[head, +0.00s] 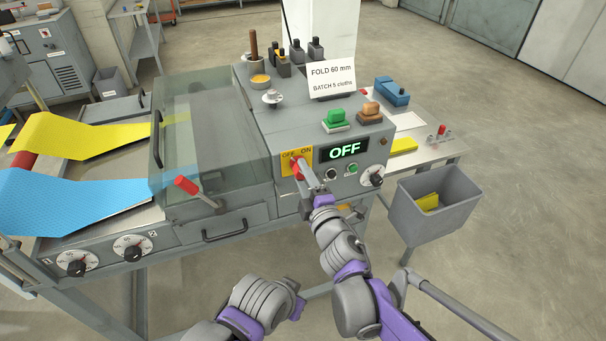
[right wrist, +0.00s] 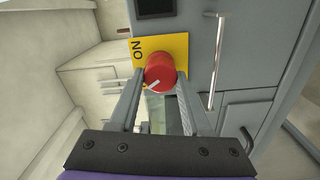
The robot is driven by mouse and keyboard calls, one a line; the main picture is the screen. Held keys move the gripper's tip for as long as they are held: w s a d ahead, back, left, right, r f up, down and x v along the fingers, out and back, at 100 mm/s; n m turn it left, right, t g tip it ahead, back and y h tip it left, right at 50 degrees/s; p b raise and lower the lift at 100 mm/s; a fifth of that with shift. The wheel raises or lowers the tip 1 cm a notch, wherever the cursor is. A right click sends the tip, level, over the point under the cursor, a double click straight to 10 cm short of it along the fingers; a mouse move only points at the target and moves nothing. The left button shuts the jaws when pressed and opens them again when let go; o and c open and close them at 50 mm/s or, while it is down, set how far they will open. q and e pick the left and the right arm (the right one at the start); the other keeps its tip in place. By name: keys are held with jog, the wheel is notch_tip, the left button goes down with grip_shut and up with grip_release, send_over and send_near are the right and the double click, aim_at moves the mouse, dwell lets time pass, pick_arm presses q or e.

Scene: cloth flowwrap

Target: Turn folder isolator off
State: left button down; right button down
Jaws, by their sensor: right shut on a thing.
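The folder isolator is a red rotary knob (right wrist: 160,72) on a yellow plate (right wrist: 180,45). ON shows on the plate in the right wrist view; the head view shows OFF and ON above the knob. My right gripper (head: 302,170) is shut on the knob, with one finger on each side in the right wrist view (right wrist: 160,82). A white mark on the knob points to the lower left there. The display (head: 344,149) beside the plate reads OFF in green.
A clear guard (head: 205,120) with a red-handled lever (head: 187,186) is left of the knob. Black and green buttons and a dial (head: 372,176) are to its right. A grey bin (head: 440,210) hangs at the right. Blue cloth (head: 60,205) and yellow cloth (head: 75,137) lie at left.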

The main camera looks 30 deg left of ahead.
jog(key=shift+n, duration=1)
jog(key=shift+c, duration=1.8)
grip_release()
jog(key=v, duration=1.1)
jog(key=shift+b, duration=0.45)
jog(key=shift+a, duration=0.1)
